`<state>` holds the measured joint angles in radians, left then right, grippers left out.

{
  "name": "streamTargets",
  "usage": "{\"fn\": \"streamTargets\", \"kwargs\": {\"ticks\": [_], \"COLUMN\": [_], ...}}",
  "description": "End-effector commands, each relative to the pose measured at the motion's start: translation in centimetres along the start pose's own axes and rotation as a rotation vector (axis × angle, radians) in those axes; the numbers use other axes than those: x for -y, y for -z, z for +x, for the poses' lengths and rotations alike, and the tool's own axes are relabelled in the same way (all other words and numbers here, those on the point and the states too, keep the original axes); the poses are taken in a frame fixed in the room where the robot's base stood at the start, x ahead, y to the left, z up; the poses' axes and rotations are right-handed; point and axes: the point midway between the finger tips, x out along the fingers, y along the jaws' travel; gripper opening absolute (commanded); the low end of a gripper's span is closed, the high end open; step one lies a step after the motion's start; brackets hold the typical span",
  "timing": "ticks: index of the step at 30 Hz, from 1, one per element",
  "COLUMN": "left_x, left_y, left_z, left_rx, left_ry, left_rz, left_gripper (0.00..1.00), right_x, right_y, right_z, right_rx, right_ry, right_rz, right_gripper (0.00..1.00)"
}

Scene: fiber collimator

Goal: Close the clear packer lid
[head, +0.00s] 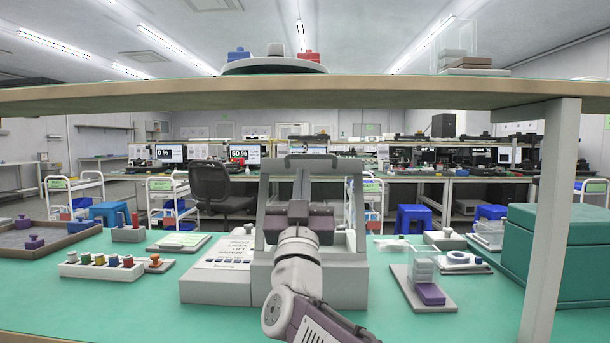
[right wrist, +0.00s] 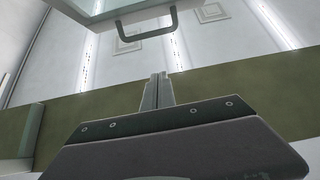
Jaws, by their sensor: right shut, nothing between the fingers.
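The packer (head: 345,282) is a grey machine in the middle of the green table. Its clear lid (head: 345,161) is in a grey frame and stands raised, tilted up above the base. In the right wrist view the lid's edge (right wrist: 115,14) is at the top, with a dark bar handle (right wrist: 146,37) on it. My right gripper (head: 298,207) is in front of the lid in the head view, hiding part of the packer. Its fingers (right wrist: 159,76) are shut and empty, apart from the handle in the picture. My left gripper is in neither view.
A white rack with coloured knobs (head: 100,270) and a brown tray (head: 72,241) are at the left. A clear stand with a purple block (head: 430,294) is right of the packer. A green box (head: 555,255) and a shelf post (head: 548,220) are farther right. A shelf (head: 300,92) crosses overhead.

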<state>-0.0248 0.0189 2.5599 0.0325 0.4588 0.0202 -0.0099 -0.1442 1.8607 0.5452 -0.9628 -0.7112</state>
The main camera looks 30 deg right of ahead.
Motion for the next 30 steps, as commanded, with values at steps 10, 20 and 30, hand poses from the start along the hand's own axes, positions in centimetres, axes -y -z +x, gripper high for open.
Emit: {"fn": "streamTargets", "kwargs": {"ticks": [10,20,30], "left_x": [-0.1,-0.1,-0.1], "left_y": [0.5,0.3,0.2], "left_z": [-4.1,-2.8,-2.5], "left_rx": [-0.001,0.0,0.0], "left_ry": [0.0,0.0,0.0], "left_rz": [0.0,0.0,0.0], "left_gripper": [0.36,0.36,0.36], "right_x": [0.1,0.1,0.1], "right_y": [0.0,-2.8,-4.0], "right_z": [6.2,10.3,10.9], "right_rx": [0.002,0.005,0.003], "right_ry": [0.001,0.003,0.004], "right_rz": [-0.002,-0.002,-0.001], "right_gripper": [0.0,0.0,0.0]}}
